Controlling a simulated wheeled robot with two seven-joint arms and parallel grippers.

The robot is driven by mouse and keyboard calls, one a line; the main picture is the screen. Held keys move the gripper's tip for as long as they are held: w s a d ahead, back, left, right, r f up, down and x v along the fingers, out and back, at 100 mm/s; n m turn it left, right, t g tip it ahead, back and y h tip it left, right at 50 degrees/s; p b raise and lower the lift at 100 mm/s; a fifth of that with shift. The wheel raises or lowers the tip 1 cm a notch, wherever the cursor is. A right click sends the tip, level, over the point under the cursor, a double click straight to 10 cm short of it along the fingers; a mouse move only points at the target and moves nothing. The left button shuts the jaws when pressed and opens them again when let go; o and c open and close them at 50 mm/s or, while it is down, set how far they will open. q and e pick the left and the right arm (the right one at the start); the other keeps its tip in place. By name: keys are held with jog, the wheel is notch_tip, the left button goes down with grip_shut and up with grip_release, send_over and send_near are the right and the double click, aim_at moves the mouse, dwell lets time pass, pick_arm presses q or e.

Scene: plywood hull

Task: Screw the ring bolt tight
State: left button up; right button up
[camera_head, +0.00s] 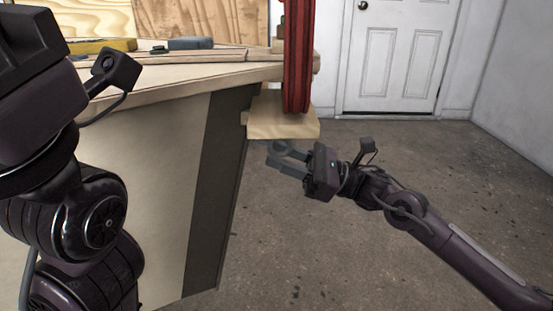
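A small grey ring shape (278,147), which looks like the ring bolt, shows just below the wooden block (284,128) at the bench corner. It is small and dim, and its thread is not visible. My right gripper (270,153) is at this ring, below the block, pointing left. Its two grey fingers are apart, with a gap between them. I cannot tell whether they touch the ring. My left arm fills the left side. The dark body of its gripper is cut off at the top left corner, and its fingers are not visible.
A red upright part (298,60) stands on the block. The plywood workbench (150,180) spans the left and middle, with a grey-blue tool (190,43) and a yellow tool (103,46) on top. Open concrete floor (450,180) lies right, before a white door (395,55).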

jog(key=shift+a+r, duration=0.25)
jog(key=shift+a, duration=0.35)
